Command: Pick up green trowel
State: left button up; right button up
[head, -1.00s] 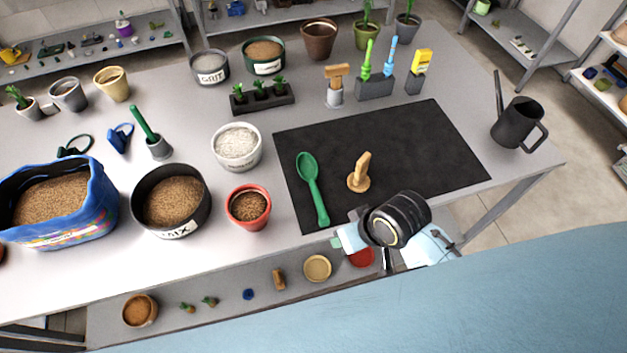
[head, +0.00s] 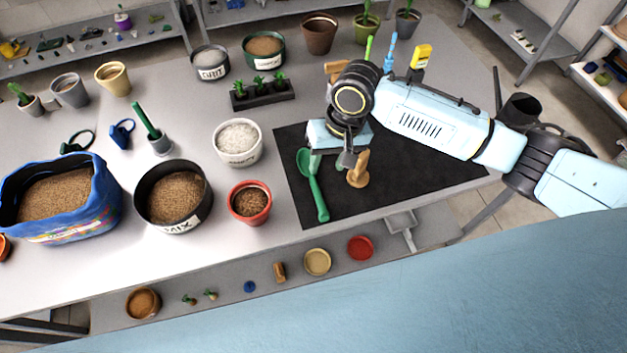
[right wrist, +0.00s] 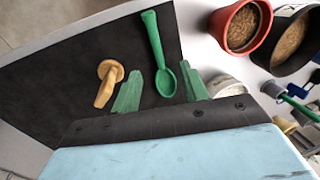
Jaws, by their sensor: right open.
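The green trowel (head: 318,199) lies on the black mat (head: 410,185), its handle toward the mat's near edge. Its scoop end is partly beside and below my right gripper (head: 331,158), which hangs over the mat. In the right wrist view the trowel (right wrist: 157,45) shows between the two green fingers of the open right gripper (right wrist: 160,78), with the scoop nearest the palm. The gripper holds nothing; I cannot tell its exact height above the trowel. My left gripper is not in view.
A wooden tool (head: 358,170) stands on the mat just right of the trowel. A red pot (head: 249,203) of soil, a black mix bowl (head: 172,197) and a white bowl (head: 237,143) stand left of the mat. A tool stand and seedling tray (head: 262,94) are behind.

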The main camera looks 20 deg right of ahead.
send_over(319, 193)
jog(key=f, duration=0.7)
jog(key=shift+s+d, duration=0.15)
jog(key=shift+d, duration=0.05)
jog(key=shift+a+f, duration=0.2)
jog(key=shift+f, duration=2.75)
jog(key=shift+c, duration=0.4)
grip_shut()
